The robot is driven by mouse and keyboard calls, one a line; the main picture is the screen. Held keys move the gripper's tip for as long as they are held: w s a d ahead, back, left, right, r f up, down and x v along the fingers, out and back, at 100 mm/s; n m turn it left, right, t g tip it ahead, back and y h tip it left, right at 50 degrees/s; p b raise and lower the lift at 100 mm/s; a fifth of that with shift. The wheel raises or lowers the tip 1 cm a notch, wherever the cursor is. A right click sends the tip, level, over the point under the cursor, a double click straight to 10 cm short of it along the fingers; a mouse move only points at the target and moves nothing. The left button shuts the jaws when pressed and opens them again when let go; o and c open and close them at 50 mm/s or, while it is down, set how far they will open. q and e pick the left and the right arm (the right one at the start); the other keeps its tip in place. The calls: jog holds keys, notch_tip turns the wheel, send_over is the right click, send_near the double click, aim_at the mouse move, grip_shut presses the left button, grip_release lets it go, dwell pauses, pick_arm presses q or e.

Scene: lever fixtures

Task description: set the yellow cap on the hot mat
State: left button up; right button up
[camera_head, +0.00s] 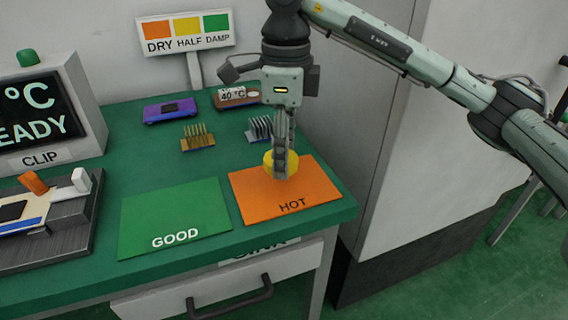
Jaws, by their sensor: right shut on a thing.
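The yellow cap (269,160) is between the fingers of my right gripper (282,166), which points down and is shut on it. The fingers hide part of the cap. The cap shows over the back middle part of the orange hot mat (258,207), marked HOT. Whether the cap touches the mat or hangs just above it I cannot tell. My left gripper is not in view.
A green mat marked GOOD (172,202) lies left of the hot mat. Finned heat sinks (198,138) stand behind. A lever fixture (45,215) and display box (40,113) are at left. A grey cabinet wall (365,120) stands close right of the table.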

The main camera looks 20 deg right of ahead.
aim_at(284, 182)
notch_tip(284, 182, down, 3)
jog(key=shift+s+r, duration=0.1)
jog(key=shift+r, duration=0.05)
jog(key=shift+f, duration=0.3)
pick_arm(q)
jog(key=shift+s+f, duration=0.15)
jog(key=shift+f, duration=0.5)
pick_arm(e)
jog(key=shift+f, duration=0.1)
